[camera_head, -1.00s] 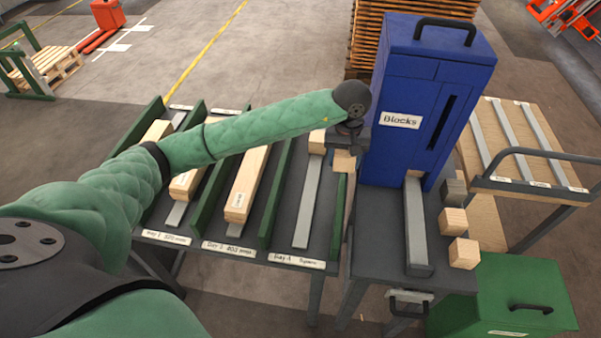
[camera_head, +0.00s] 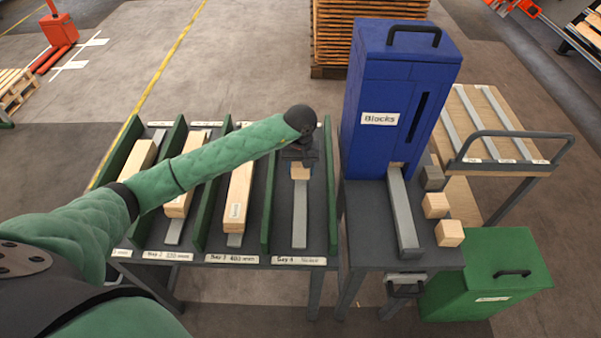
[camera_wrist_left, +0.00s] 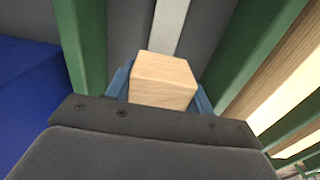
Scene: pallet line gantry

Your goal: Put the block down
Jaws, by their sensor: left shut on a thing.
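A pale wooden block (camera_head: 300,173) sits below my left gripper (camera_head: 300,162), over the far part of Bay 4 (camera_head: 316,210). In the left wrist view the block (camera_wrist_left: 163,80) is between the two blue fingers, which are shut on it. The bay's grey strip (camera_wrist_left: 168,28) shows beyond the block. I cannot tell whether the block touches the strip. The gripper partly hides the block and the far end of the bay in the head view. My right gripper is not in view.
Green dividers (camera_head: 268,195) flank the bay. Long timbers (camera_head: 238,195) lie in the bays to the left. A tall blue Blocks dispenser (camera_head: 385,150) stands right. Loose blocks (camera_head: 449,233) lie by its chute (camera_head: 402,215). A green bin (camera_head: 490,275) stands front right.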

